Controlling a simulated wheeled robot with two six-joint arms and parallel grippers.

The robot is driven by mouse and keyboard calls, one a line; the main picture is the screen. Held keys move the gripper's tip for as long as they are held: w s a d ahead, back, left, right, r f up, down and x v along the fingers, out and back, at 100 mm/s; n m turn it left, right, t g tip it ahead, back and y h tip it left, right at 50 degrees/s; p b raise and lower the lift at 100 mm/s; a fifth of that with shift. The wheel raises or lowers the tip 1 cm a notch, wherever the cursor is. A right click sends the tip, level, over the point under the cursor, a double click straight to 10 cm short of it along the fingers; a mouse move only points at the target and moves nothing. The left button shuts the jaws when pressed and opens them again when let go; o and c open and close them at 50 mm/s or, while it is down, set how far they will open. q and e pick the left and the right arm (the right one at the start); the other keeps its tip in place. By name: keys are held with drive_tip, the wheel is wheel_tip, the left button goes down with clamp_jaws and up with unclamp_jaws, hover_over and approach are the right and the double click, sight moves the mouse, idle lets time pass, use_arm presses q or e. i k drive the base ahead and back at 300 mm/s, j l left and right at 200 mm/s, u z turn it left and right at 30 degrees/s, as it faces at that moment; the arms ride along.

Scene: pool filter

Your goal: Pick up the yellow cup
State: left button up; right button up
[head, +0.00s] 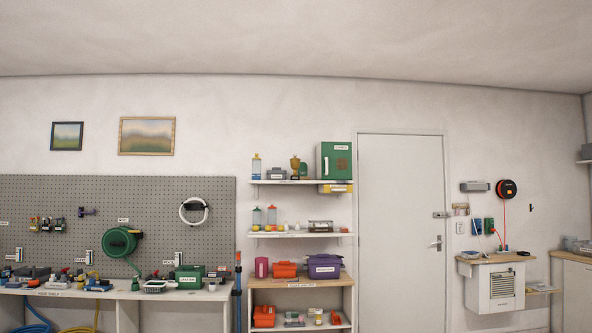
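No thing in the head view is clearly a yellow cup. A gold-brown trophy-like cup (295,165) stands on the top wall shelf, left of a green cabinet. Small yellow items (268,227) sit on the middle shelf, too small to identify. Neither of my grippers is in view.
The top shelf (270,182) also bears a green cabinet (334,160). Below are the middle shelf (264,234) and a unit with a purple box (324,266). A workbench (130,293) stands left under a pegboard (60,195). A closed door (400,220) is to the right.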

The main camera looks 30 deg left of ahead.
sight(295, 164)
drive_tip(key=i+j+u, duration=0.4)
drive_tip(key=i, duration=0.45)
drive_tip(key=i+u, duration=0.35)
drive_tip(key=i, duration=2.5)
